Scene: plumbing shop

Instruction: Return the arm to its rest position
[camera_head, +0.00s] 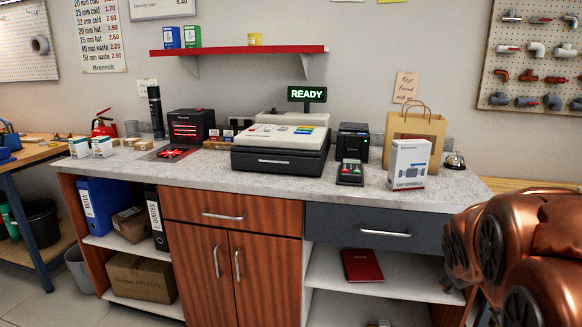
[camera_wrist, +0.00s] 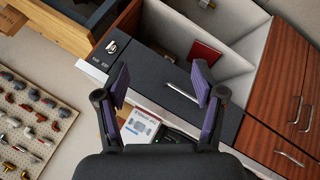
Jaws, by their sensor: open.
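My gripper (camera_wrist: 160,75) shows in the wrist view with its two purple-padded fingers spread wide apart. It is open, with nothing held between the fingers. A white box (camera_wrist: 142,125) shows beyond the gap near the palm, apart from the pads as far as I can tell. In the head view my copper-coloured arm (camera_head: 525,250) is folded at the right edge, beside the counter's right end. My gripper itself is out of the head view.
The grey counter (camera_head: 440,195) carries a till (camera_head: 280,150), a card terminal (camera_head: 350,172), a paper bag (camera_head: 415,135), the white box (camera_head: 408,165) and a bell (camera_head: 454,160). A red book (camera_head: 362,266) lies on the shelf below. A pegboard (camera_head: 510,85) hangs at the right.

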